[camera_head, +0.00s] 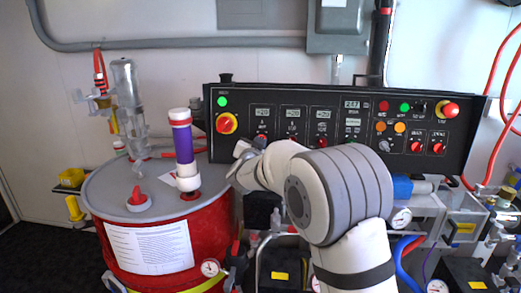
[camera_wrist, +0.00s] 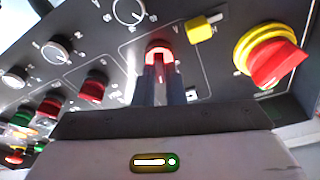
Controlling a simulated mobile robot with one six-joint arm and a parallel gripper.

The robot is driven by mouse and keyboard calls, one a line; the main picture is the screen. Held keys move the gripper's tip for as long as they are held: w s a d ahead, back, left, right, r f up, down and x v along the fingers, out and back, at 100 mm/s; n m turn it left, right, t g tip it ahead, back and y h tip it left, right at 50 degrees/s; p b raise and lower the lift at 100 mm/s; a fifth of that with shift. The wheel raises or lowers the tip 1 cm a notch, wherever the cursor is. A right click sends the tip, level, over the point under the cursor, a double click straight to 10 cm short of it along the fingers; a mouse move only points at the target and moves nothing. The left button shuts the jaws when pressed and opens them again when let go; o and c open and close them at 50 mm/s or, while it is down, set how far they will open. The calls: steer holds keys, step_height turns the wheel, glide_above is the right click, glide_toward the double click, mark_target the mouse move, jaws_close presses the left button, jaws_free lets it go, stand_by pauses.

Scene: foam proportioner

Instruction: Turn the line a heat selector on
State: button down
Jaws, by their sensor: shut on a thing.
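The dark control panel (camera_head: 335,125) stands upright behind the drum. A red selector knob (camera_wrist: 159,46) on it is between my gripper's fingers (camera_wrist: 160,66) in the wrist view. My gripper is shut on this knob, and its fingers hide the lower part of it. The printed label by the knob is too small to read, so I cannot tell its setting. In the head view my gripper (camera_head: 246,150) is at the panel's lower left, partly hidden by my own arm.
The red and yellow main switch (camera_head: 227,123) is close to my gripper; it also shows in the wrist view (camera_wrist: 272,62). A red drum (camera_head: 150,240) with a purple-banded tube (camera_head: 183,145) stands left.

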steer(key=shift+m+h+b, duration=0.3)
steer(key=shift+m, duration=0.7)
steer(key=c, duration=1.5)
jaws_free()
steer(key=s+a+b, duration=0.1)
steer(key=s, duration=0.6)
steer(key=shift+s, duration=0.4)
steer(key=shift+r, duration=0.1)
